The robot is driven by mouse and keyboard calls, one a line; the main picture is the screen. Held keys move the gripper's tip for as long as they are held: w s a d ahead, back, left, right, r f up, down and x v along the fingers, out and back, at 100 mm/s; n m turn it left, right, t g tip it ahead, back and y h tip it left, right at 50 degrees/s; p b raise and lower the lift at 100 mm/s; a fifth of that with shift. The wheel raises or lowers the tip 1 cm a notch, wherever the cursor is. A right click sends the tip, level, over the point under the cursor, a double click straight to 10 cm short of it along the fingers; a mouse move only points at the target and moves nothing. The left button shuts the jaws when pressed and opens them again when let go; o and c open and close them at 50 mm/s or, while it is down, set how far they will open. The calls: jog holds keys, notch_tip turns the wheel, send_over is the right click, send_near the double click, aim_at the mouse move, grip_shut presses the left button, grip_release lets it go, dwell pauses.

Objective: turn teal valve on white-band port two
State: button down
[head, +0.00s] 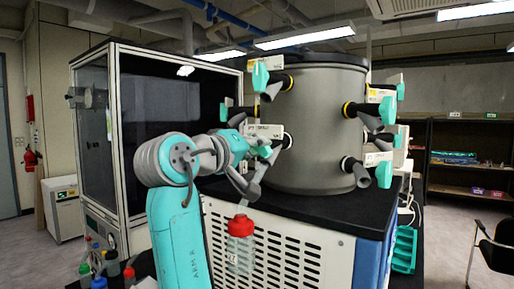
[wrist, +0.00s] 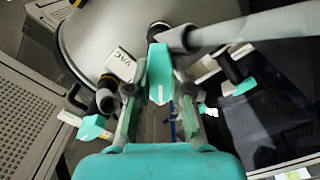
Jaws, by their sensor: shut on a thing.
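The grey drum (head: 320,125) carries several ports with teal valves and yellow or white bands. My gripper (head: 262,158) is at the drum's lower left port, and my arm partly hides that port. In the wrist view, a teal valve handle (wrist: 160,72) lies between the two fingers of my gripper (wrist: 158,98), which are shut on it. Behind the handle is the grey port end (wrist: 180,39). A white tag reading VAC (wrist: 121,65) is beside it. The port number cannot be read.
Another teal valve (head: 260,77) is above my gripper, and others (head: 388,110) are on the drum's right. A red-capped clear bottle (head: 240,226) shows below my gripper. A glass-fronted cabinet (head: 160,105) is at left. Black shelves (head: 470,130) and a chair (head: 497,250) are at right.

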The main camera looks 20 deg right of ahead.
jog(key=shift+n, duration=1)
jog(key=c, duration=1.3)
grip_release()
jog(key=shift+a, duration=0.1)
jog(key=v, duration=1.2)
